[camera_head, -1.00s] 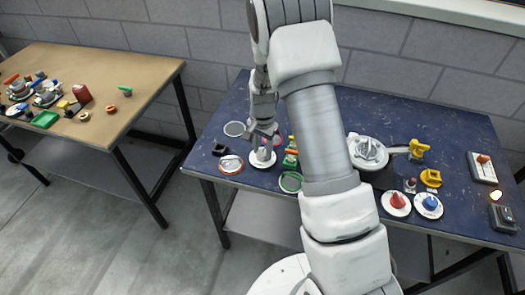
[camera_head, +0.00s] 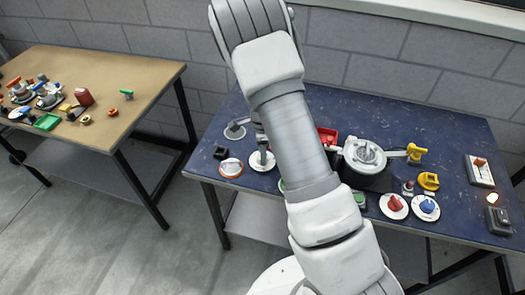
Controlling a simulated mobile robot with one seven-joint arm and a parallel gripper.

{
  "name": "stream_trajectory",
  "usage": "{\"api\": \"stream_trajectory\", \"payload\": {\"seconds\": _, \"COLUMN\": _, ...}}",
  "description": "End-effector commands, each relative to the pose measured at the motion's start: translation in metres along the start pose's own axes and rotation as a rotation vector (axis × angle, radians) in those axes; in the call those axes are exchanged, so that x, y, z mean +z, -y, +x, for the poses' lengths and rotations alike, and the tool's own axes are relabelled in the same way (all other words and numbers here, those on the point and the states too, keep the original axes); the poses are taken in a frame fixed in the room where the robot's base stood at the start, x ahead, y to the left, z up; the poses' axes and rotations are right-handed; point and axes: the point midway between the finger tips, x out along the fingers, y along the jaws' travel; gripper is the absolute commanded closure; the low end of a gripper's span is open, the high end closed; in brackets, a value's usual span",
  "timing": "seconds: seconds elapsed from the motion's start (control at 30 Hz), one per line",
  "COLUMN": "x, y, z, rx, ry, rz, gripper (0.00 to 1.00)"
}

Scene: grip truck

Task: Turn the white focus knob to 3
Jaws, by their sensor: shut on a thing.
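The white focus knob (camera_head: 263,160) stands on a round white dial plate (camera_head: 256,167) near the front left of the blue table. The dial's numbers are too small to read. My gripper (camera_head: 262,147) is over the dial, with its fingers pointing down and shut on the knob. Most of my gripper and wrist is hidden behind my forearm, so only a narrow part shows at its left edge.
On the blue table (camera_head: 440,122), a grey disc (camera_head: 235,131), a black block (camera_head: 220,152) and a red-rimmed dial (camera_head: 231,167) lie to the left. A pot-like fixture (camera_head: 364,155), red knob (camera_head: 395,203) and blue knob (camera_head: 428,206) stand to the right.

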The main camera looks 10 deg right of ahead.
Motion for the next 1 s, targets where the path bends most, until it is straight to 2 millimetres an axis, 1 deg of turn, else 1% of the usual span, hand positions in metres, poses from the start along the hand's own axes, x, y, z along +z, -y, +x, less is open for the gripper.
{"api": "stream_trajectory", "payload": {"seconds": 0.1, "x": 0.0008, "y": 0.0, "z": -0.0011, "rx": 0.0, "ry": 0.001, "rz": 0.057, "gripper": 1.0}}
{"api": "stream_trajectory", "payload": {"seconds": 0.33, "x": 0.0003, "y": 0.0001, "z": -0.0004, "rx": 0.0, "ry": 0.0, "rz": 0.124, "gripper": 1.0}}
{"api": "stream_trajectory", "payload": {"seconds": 0.83, "x": 0.0005, "y": 0.0001, "z": 0.0001, "rx": 0.0, "ry": 0.001, "rz": 0.142, "gripper": 1.0}}
{"api": "stream_trajectory", "payload": {"seconds": 0.87, "x": 0.0005, "y": 0.0001, "z": 0.0002, "rx": 0.0, "ry": 0.001, "rz": 0.142, "gripper": 0.53}}
{"api": "stream_trajectory", "payload": {"seconds": 1.0, "x": 0.0004, "y": 0.0001, "z": 0.0001, "rx": 0.0, "ry": 0.001, "rz": 0.141, "gripper": 0.28}}
